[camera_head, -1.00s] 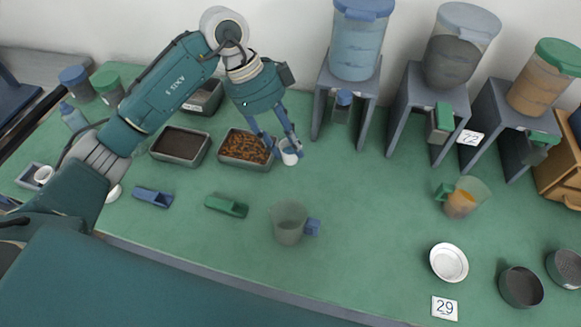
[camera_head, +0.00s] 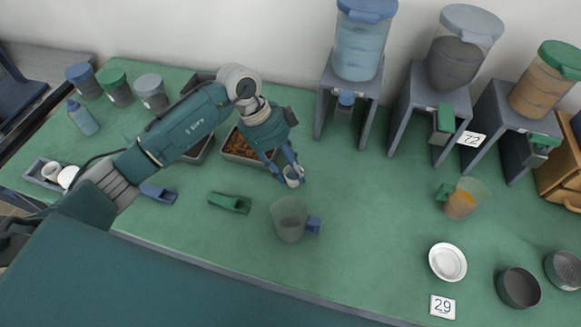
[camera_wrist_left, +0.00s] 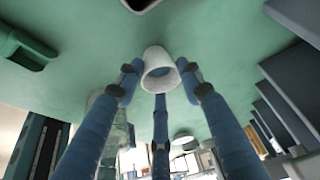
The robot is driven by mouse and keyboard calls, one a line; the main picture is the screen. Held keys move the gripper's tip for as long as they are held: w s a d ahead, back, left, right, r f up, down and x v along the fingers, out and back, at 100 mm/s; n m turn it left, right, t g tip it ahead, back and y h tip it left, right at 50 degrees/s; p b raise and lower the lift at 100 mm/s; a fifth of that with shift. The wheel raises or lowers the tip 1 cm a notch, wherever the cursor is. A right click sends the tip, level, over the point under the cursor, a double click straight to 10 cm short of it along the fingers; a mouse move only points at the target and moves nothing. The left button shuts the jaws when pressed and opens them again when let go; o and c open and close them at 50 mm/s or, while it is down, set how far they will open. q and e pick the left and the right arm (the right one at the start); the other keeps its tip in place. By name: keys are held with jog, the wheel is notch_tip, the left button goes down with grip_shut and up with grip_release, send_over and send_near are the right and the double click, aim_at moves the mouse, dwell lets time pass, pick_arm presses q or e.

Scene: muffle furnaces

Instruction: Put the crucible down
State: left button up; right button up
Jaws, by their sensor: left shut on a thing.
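A small white crucible (camera_head: 293,178) is held between the blue fingers of my left gripper (camera_head: 290,174), to the right of the bin of brown pellets. In the left wrist view the crucible (camera_wrist_left: 159,70) sits between the fingertips of the left gripper (camera_wrist_left: 160,84), with its round opening showing. My left gripper is shut on it. The green tabletop (camera_head: 370,215) lies beneath; I cannot tell whether the crucible touches it. My right gripper is not in view.
A clear jug with a blue handle (camera_head: 290,220) and a green scoop (camera_head: 230,202) stand nearer the front. A pellet bin (camera_head: 240,158) is just left of the gripper. Dispensers on grey stands (camera_head: 345,95) line the back.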

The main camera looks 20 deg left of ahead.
pick_arm(q)
jog(key=shift+f, duration=0.1)
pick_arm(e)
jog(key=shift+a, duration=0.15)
pick_arm(q)
jog(key=o, duration=1.2)
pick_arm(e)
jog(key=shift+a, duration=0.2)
pick_arm(q)
jog(key=b+v, duration=0.2)
jog(key=v, duration=1)
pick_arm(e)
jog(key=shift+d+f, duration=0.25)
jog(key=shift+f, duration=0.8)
